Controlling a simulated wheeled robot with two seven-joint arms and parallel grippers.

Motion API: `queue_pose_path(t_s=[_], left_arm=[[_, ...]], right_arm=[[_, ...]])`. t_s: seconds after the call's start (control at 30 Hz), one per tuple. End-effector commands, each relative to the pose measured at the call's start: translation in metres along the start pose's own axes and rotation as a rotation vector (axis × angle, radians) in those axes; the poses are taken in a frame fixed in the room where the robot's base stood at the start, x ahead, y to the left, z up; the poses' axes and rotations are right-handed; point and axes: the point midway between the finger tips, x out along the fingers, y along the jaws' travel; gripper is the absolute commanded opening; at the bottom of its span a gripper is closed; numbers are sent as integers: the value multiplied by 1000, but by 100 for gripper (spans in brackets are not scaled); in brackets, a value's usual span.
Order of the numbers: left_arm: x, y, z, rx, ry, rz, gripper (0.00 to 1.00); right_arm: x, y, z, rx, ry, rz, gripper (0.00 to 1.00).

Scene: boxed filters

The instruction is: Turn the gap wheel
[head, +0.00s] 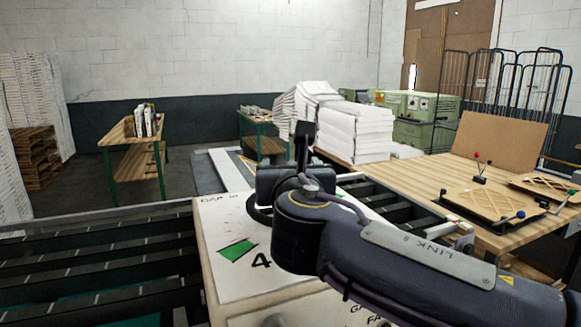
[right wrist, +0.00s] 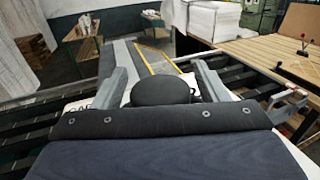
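A white machine panel (head: 230,275) carries the lettering "GAP", a green mark and a "4". A black rounded part, which looks like the gap wheel (right wrist: 162,91), sits between the fingers of my right gripper (right wrist: 165,84) in the right wrist view. The grey fingers are apart, one on each side of it; I cannot tell whether either touches it. In the head view my right gripper (head: 282,180) is over the panel and hides most of the wheel; a dark curved rim (head: 258,214) shows below it. My left gripper is not in view.
Dark slatted conveyors (head: 100,262) lie on the left and right of the panel. A wooden table (head: 515,238) with die boards is at the right. White paper stacks (head: 355,132) stand behind. A small bench (head: 135,157) is at the back left.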

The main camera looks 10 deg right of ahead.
Motion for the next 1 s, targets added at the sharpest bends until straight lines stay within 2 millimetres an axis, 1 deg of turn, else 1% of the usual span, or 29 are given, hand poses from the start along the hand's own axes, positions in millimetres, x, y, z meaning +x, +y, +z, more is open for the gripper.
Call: queue_pose_path(t_s=[0.17,0.27,0.5,0.6,0.7,0.8,1.0], left_arm=[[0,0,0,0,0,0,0],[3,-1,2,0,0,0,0],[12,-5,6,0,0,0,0],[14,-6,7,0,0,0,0],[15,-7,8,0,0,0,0],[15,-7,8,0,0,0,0],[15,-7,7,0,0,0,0]], right_arm=[[-1,0,0,0,0,0,67],[-9,0,-1,1,-1,0,67],[-50,0,-1,3,-2,2,67],[-65,0,-1,1,-2,3,67],[-74,0,-1,1,-1,1,67],[-78,0,-1,0,0,0,67],[-78,0,0,0,0,0,67]])
